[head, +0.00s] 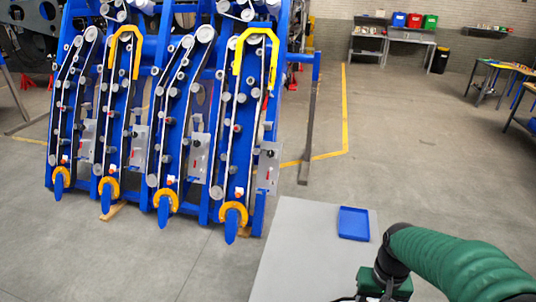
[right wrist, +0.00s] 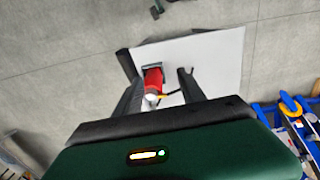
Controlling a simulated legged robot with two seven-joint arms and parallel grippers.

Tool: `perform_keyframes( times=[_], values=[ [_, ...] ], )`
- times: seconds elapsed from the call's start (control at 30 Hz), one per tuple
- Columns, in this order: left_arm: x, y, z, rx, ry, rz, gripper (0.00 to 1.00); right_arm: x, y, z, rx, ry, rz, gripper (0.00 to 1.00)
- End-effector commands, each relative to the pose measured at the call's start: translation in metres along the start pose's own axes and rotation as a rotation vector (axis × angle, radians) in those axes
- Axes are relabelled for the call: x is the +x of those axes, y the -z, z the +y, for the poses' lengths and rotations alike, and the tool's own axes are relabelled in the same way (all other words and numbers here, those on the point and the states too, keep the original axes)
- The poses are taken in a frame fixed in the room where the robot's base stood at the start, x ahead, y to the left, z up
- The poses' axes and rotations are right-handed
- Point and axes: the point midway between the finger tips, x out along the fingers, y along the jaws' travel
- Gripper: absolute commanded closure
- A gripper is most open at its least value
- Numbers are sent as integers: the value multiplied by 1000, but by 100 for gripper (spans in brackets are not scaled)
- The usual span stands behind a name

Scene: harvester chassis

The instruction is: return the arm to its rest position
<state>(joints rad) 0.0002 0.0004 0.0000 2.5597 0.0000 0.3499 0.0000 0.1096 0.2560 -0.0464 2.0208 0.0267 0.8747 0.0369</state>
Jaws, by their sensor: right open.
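My right arm (head: 455,262) is sleeved in green and comes in at the lower right of the head view. My right gripper (head: 372,297) is over the near part of the grey table (head: 305,245), partly cut off by the bottom edge. In the right wrist view my right gripper (right wrist: 166,76) has its two dark fingers apart, so it is open. A red cylindrical thing with a pale end (right wrist: 153,82) shows between the fingers in the picture; I cannot tell its distance from them. My left gripper is in neither view.
A blue tray (head: 353,223) lies on the table, beside my right arm. The blue harvester chassis (head: 165,120) with yellow guards stands at the left. A workbench with coloured bins (head: 410,38) is at the back. The floor (head: 410,140) between is clear.

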Motion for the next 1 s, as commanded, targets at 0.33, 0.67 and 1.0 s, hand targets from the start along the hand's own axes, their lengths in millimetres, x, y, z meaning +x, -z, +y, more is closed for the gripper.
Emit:
perform_keyframes(
  times=[0.33, 0.67, 1.0],
  values=[
    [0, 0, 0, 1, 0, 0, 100, 21, -42, -26, -106, 3, 119, 53],
    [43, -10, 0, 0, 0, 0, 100, 85, -84, -36, -211, 15, 242, 53],
    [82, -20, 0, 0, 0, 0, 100, 126, -82, -34, -208, 17, 241, 53]
  ],
)
